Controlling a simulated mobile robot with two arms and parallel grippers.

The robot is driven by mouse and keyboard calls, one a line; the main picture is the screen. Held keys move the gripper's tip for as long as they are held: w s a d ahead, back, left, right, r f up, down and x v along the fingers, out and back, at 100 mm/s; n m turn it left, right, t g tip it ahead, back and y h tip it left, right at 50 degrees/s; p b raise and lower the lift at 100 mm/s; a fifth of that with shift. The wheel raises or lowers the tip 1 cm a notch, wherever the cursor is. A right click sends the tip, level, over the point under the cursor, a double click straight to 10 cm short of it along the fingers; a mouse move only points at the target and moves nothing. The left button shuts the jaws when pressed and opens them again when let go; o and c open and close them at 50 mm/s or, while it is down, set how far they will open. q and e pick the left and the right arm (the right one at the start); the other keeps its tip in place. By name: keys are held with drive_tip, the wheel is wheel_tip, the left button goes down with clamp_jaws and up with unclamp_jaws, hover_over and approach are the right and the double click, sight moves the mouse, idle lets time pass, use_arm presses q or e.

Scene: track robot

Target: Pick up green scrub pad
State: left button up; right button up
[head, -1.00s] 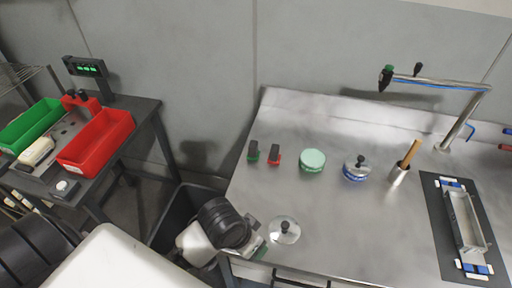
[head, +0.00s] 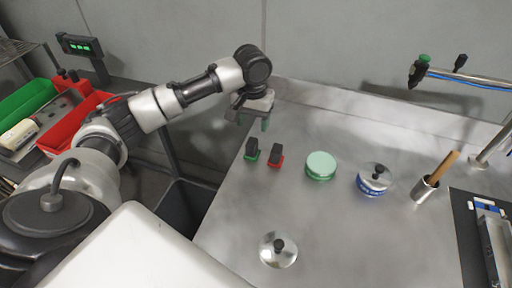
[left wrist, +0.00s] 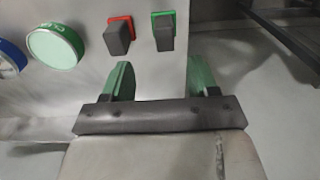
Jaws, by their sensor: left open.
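The green scrub pad (head: 252,149), a small block with a dark handle on a green base, stands on the steel counter near its left end. It also shows in the left wrist view (left wrist: 164,31), beyond the fingertips. My left gripper (head: 252,122) is open and empty, its green fingers pointing down above the counter's back left corner, behind the pad. In the left wrist view the two fingers of the gripper (left wrist: 161,76) are wide apart, with a gap between them and the pad. My right gripper is not in view.
A similar red-based pad (head: 276,155) stands close to the right of the green one. Farther right are a round green container (head: 321,165), a blue-labelled lidded jar (head: 373,180) and a metal holder (head: 425,190). A glass lid (head: 278,250) lies in front. The counter between is clear.

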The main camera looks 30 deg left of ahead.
sight(253, 141)
use_arm(q)
wheel_tip(253, 141, down, 5)
drive_tip(key=shift+a+r, duration=0.1)
drive_tip(key=shift+r, duration=0.1)
drive_tip(key=f, duration=0.2)
drive_tip(key=f+p, duration=0.1)
drive_tip(key=f, duration=0.2)
drive_tip(key=shift+w+a+f, duration=0.2)
drive_tip(key=shift+a+f, duration=0.1)
drive_tip(key=shift+f, duration=0.05)
drive_tip(key=c, duration=1)
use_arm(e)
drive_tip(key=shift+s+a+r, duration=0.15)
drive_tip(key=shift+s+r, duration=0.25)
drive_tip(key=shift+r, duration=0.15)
use_arm(q)
drive_tip(key=shift+r, duration=0.15)
wheel_tip(253, 141, up, 4)
drive_tip(key=shift+w+d, duration=0.1)
drive_tip(key=shift+d, duration=0.05)
drive_tip(key=w+d+r+b, duration=0.2)
drive_tip(key=d+r, duration=0.4)
drive_tip(key=d, duration=0.5)
drive_tip(key=shift+w+r, duration=0.25)
drive_tip(key=shift+r, duration=0.15)
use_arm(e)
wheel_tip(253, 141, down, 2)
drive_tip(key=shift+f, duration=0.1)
